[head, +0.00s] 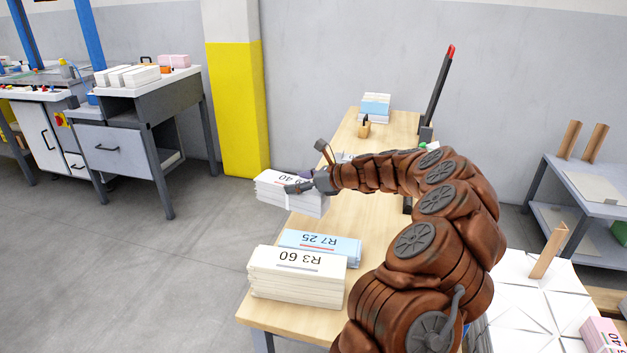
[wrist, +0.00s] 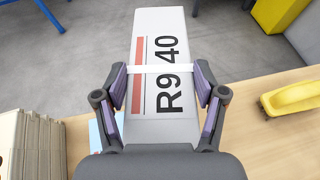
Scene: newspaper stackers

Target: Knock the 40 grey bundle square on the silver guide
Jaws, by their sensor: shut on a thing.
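The grey bundle (head: 290,197), a thick pale stack with a top label reading R9 40, is held at the left edge of the wooden table. In the wrist view the bundle (wrist: 158,45) shows a white strap across it and a salmon stripe beside the print. My gripper (head: 300,187) is shut on the bundle; in the wrist view its fingers (wrist: 162,90) press both sides at the strap. The far end of the bundle reaches out past the table edge over the floor. I cannot make out the silver guide for certain; my arm covers part of the table.
On the table (head: 290,318) stand a white R3 60 stack (head: 297,278), a blue R7 25 bundle (head: 320,247) and, farther back, a blue-topped stack (head: 375,105). A black post (head: 438,90) with a red tip rises at the right. A yellow handled object (wrist: 292,98) lies right of the bundle.

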